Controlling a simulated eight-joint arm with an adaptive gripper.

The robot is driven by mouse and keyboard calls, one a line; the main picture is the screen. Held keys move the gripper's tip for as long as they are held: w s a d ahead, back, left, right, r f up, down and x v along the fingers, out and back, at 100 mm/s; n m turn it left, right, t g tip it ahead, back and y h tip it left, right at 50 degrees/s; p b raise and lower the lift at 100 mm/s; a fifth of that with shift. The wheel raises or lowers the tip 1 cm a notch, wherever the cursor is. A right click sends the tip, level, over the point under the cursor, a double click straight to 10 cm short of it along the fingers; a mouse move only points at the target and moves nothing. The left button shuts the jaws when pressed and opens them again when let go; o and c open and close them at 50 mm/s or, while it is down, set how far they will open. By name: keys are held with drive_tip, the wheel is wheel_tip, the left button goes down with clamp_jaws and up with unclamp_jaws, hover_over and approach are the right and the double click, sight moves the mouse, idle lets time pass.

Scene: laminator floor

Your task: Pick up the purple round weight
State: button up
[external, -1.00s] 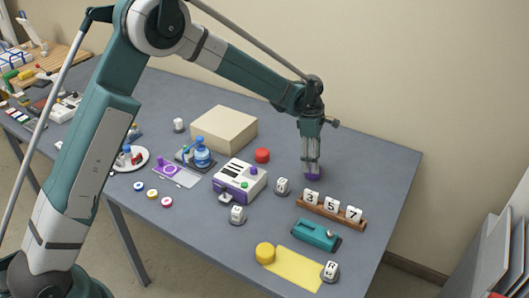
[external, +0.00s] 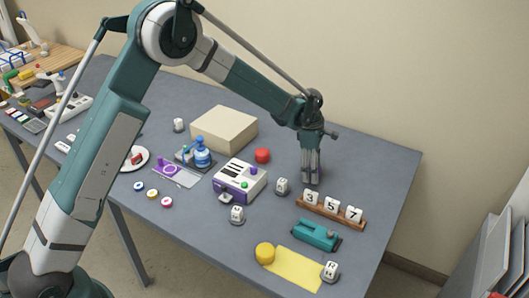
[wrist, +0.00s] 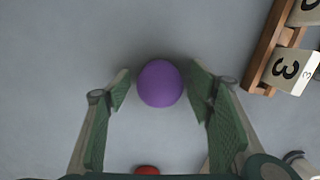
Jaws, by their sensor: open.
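The purple round weight (wrist: 160,83) sits on the grey table. In the wrist view it lies between the tips of my open gripper (wrist: 160,88), with a gap on both sides. In the external view my gripper (external: 311,180) points straight down at the table, behind the wooden number rack. The weight is mostly hidden behind the fingers there. No contact between fingers and weight shows.
The wooden rack (external: 330,213) with white number blocks stands close to the right of my gripper. A red round weight (external: 262,155), a white-purple machine (external: 240,181) and a beige box (external: 224,129) stand to the left. A teal tool (external: 317,235) lies in front. The table behind the gripper is clear.

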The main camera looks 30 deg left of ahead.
drive_tip(key=shift+c, duration=0.2)
idle(0.3)
drive_tip(key=c, duration=1.1)
drive_tip(key=shift+r, duration=0.1)
drive_tip(key=shift+r+p, duration=0.3)
drive_tip(key=shift+r, duration=4.65)
